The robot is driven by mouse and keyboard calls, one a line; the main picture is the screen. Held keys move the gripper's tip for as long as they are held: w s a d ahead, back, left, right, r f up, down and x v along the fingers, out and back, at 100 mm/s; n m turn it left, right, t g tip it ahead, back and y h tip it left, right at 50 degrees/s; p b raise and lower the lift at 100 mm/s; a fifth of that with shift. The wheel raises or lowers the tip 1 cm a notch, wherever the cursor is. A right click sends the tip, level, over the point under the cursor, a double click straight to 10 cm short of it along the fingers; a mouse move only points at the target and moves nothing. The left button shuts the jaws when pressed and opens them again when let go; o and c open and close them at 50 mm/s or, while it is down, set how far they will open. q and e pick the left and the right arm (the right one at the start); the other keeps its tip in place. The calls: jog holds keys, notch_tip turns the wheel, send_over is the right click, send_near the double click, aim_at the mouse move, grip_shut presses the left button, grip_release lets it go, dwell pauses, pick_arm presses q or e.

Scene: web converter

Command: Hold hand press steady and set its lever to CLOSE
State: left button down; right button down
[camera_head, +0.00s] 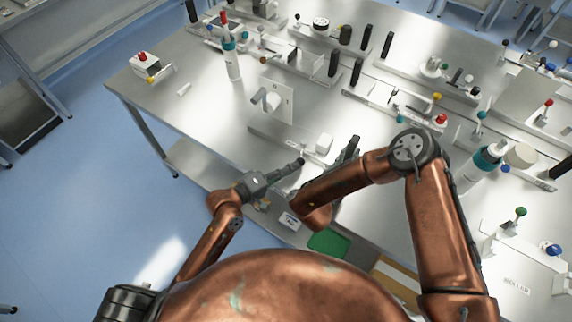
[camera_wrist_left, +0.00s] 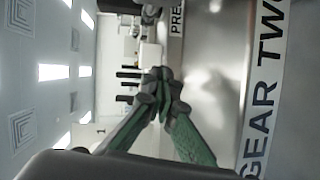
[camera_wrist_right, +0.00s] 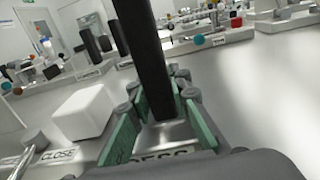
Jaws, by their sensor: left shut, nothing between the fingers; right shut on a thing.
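The hand press has a black upright post (camera_wrist_right: 150,60), a white block (camera_wrist_right: 85,114) and a base plate with a partly hidden "PRESS" label. The white block also shows in the head view (camera_head: 324,143). My right gripper (camera_wrist_right: 155,105) is shut around the black post, low down near the plate. A "CLOSE" label (camera_wrist_right: 58,155) lies left of the block, beside a metal rod (camera_wrist_right: 14,166) that looks like the lever, partly cut off. My left gripper (camera_head: 298,165) is shut and empty, just in front of the press; its fingertips (camera_wrist_left: 160,78) appear near the white block (camera_wrist_left: 150,55).
A white bracket (camera_head: 278,98) stands behind the press. A white and teal bottle (camera_head: 231,60) is farther back. Several rails with knobs and black posts crowd the table's right side. A green tray (camera_head: 328,243) lies near the front edge. The table's left part is fairly clear.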

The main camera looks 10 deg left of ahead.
pick_arm(q)
jog(key=shift+s+d, duration=0.1)
jog(key=shift+d, duration=0.45)
pick_arm(e)
jog(key=shift+s+a+f, duration=0.1)
jog(key=shift+s+f, duration=0.2)
jog(key=shift+f, duration=0.35)
pick_arm(q)
jog(key=shift+d, duration=0.1)
jog(key=a, duration=0.1)
jog(key=s+a, duration=0.2)
jog(key=a, duration=0.1)
jog(key=shift+a+r, duration=0.1)
jog(key=shift+r, duration=0.25)
jog(key=s+a+r, duration=0.1)
jog(key=s+a, duration=0.1)
jog(key=s, duration=0.7)
jog(key=shift+a+r, duration=0.2)
jog(key=shift+a, duration=0.2)
pick_arm(e)
jog(key=shift+w+r, duration=0.15)
jog(key=shift+r, duration=0.2)
jog(key=c, duration=2.2)
grip_release()
jog(key=o, duration=0.5)
jog(key=shift+w+r, duration=0.15)
jog(key=shift+r, duration=0.15)
